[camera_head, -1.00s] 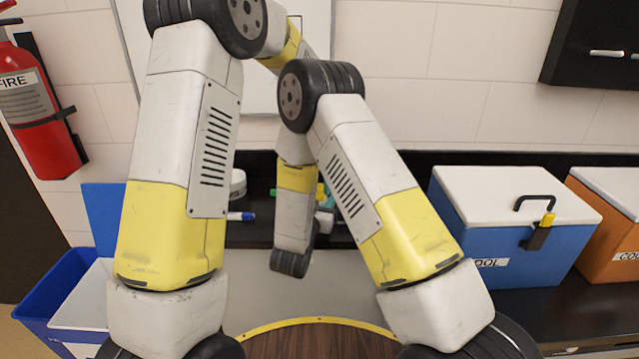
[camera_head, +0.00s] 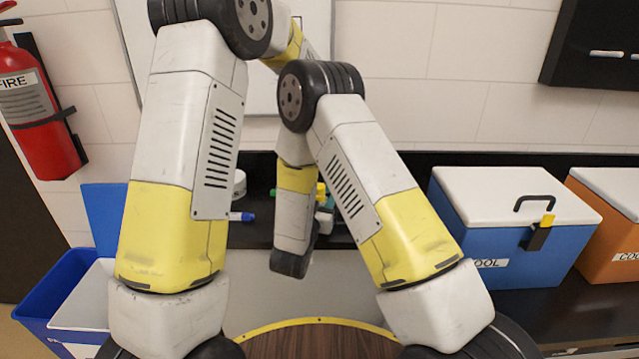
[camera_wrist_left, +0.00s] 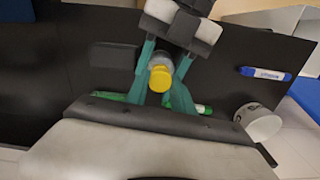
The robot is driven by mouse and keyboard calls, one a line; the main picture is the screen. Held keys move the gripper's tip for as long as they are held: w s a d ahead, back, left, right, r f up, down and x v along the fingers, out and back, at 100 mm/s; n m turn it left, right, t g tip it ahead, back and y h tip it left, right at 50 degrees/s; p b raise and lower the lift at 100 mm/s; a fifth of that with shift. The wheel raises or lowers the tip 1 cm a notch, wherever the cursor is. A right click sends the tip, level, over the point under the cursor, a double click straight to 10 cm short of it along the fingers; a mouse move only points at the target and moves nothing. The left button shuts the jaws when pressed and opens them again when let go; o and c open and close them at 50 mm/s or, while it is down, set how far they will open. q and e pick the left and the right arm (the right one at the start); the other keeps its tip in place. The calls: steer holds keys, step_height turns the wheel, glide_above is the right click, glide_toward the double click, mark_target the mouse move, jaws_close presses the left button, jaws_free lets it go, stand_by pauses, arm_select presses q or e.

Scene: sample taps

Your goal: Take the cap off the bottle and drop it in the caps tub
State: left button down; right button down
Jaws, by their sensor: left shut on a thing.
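My left gripper (camera_wrist_left: 170,50) has teal fingers. In the left wrist view they close in toward light and dark grey tips around the bottle (camera_wrist_left: 161,60), of which only a pale neck end shows. The yellow cap (camera_wrist_left: 160,80) is at that end, facing the wrist camera between the fingers. In the head view the left gripper (camera_head: 328,203) is mostly hidden behind my right arm. The white caps tub (camera_wrist_left: 262,123) stands to the right of the left gripper in the left wrist view, apart from it. It also shows partly in the head view (camera_head: 240,183). My right gripper is out of sight.
A blue marker (camera_wrist_left: 265,74) lies on the dark counter near the tub. A green marker (camera_wrist_left: 203,109) lies partly behind the left gripper. A blue cool box (camera_head: 515,225) and an orange box (camera_head: 610,235) stand at the right. My arms block much of the middle.

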arm_select(q)
steer(key=shift+r, duration=1)
steer(key=shift+r, duration=2)
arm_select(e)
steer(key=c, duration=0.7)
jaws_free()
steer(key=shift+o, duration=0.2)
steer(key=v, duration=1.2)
